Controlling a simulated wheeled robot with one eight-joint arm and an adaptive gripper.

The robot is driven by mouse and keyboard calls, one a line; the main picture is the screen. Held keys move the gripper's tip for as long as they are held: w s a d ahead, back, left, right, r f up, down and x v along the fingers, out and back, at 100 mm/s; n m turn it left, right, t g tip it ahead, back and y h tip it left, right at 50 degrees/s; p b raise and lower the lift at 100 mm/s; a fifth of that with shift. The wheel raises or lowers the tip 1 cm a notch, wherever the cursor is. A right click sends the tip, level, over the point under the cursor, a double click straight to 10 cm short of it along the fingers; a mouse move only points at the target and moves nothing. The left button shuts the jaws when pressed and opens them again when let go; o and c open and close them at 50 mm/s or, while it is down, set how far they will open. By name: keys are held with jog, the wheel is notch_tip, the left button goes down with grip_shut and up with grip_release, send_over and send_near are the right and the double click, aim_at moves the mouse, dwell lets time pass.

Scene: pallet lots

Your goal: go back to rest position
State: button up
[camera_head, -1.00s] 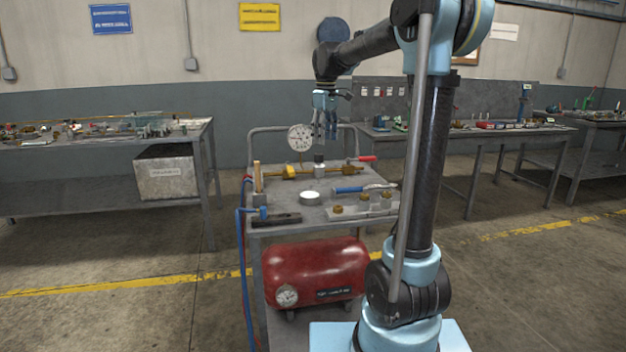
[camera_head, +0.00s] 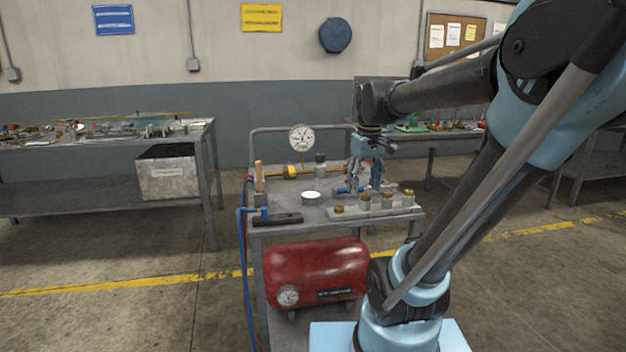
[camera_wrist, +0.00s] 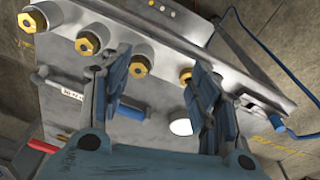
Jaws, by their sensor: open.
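My gripper (camera_head: 366,182) is over the right part of the cart's top in the head view, pointing down. In the wrist view its two blue fingers (camera_wrist: 155,95) are spread apart with nothing held between them. The grey cart (camera_head: 290,228) stands in front of me. A metal strip with several brass-topped fittings (camera_head: 364,201) lies along its front right edge. It also shows across the top of the wrist view (camera_wrist: 195,50). A blue-handled tool (camera_head: 341,190) lies on the top behind the strip, partly hidden by the gripper.
A pressure gauge (camera_head: 301,138) stands at the cart's back. A white round lid (camera_head: 311,196), a dark bar (camera_head: 277,219) and a yellow-bodied valve (camera_head: 290,172) are on the top. A red tank (camera_head: 316,270) sits below. Workbenches (camera_head: 100,141) stand along the wall.

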jog(key=s+d+f+m, duration=0.2)
jog(key=s+f, duration=0.5)
jog(key=f, duration=0.1)
jog(key=s+d+f+m+t, duration=0.1)
jog(key=s+d+f+m, duration=0.1)
jog(key=s+f, duration=0.5)
jog(key=shift+s+f+m, duration=0.15)
jog(key=shift+f+m, duration=0.15)
jog(key=shift+f, duration=0.05)
jog(key=shift+w+d+f, duration=0.1)
jog(key=shift+w+f, duration=0.1)
jog(key=shift+w, duration=0.25)
dwell(1.3)
